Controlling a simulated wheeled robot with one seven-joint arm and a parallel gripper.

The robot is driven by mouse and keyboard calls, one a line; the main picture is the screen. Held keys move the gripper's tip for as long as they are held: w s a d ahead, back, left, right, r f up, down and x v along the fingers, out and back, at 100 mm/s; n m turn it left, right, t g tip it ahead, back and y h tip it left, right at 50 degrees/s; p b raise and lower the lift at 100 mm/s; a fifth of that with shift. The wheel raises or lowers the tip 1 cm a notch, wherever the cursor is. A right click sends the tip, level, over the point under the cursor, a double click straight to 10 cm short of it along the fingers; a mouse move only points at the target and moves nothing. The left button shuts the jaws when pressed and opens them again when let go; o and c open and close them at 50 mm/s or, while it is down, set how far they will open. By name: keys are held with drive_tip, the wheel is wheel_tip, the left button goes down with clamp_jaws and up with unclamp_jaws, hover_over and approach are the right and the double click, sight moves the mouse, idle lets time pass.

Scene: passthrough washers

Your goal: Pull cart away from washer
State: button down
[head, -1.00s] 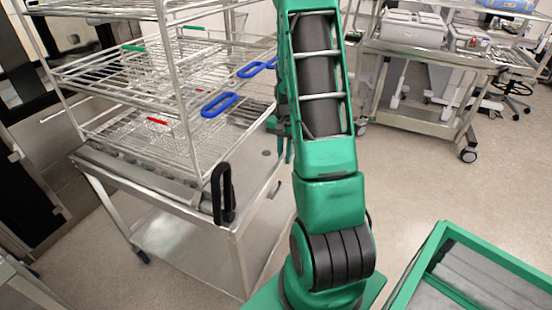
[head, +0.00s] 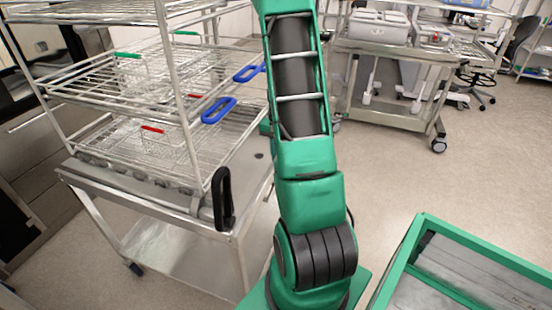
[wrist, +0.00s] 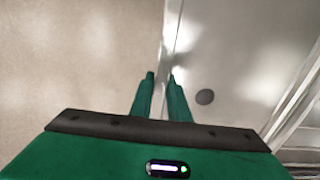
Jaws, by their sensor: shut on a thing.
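The cart (head: 190,222) is a steel table on legs at the left of the head view, with a black handle (head: 222,198) at its near corner. It carries a wire rack (head: 185,100) with several shelves and baskets. In the wrist view, the cart's steel top (wrist: 225,60) fills the right side. My gripper (wrist: 161,76) has its two green fingers close together at the cart's edge and is shut on it. The exact grip is hard to see. In the head view, my arm mostly hides the gripper. The dark and steel front at the far left (head: 22,125) appears to be the washer.
A steel bench on wheels (head: 395,110) stands at the back right. A green-framed bin (head: 420,240) is at the near right. Open floor (head: 385,180) lies between them. A chair (head: 478,85) is at the far right.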

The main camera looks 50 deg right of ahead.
drive_tip(key=c, duration=1.7)
unclamp_jaws()
wheel_tip(320, 180, up, 11)
drive_tip(key=shift+w+f, duration=0.1)
drive_tip(key=shift+a, duration=0.1)
drive_tip(key=s+a+r+n, duration=0.2)
drive_tip(key=s+a+r, duration=0.25)
drive_tip(key=a, duration=0.25)
drive_tip(key=s+a+r+n, duration=0.2)
drive_tip(key=s+a+r, duration=0.25)
drive_tip(key=a, duration=0.25)
drive_tip(key=s+a+n, duration=0.1)
drive_tip(key=s+a, duration=0.2)
drive_tip(key=s+a+r+n, duration=0.1)
drive_tip(key=s+a, duration=0.2)
drive_tip(key=s+a+n, duration=0.1)
drive_tip(key=s+a, duration=0.2)
drive_tip(key=s, duration=0.1)
drive_tip(key=shift+r, duration=0.15)
drive_tip(key=shift+s+a+n, duration=0.15)
drive_tip(key=shift+s+n, duration=0.15)
drive_tip(key=shift+s, duration=0.05)
drive_tip(key=shift+c, duration=0.3)
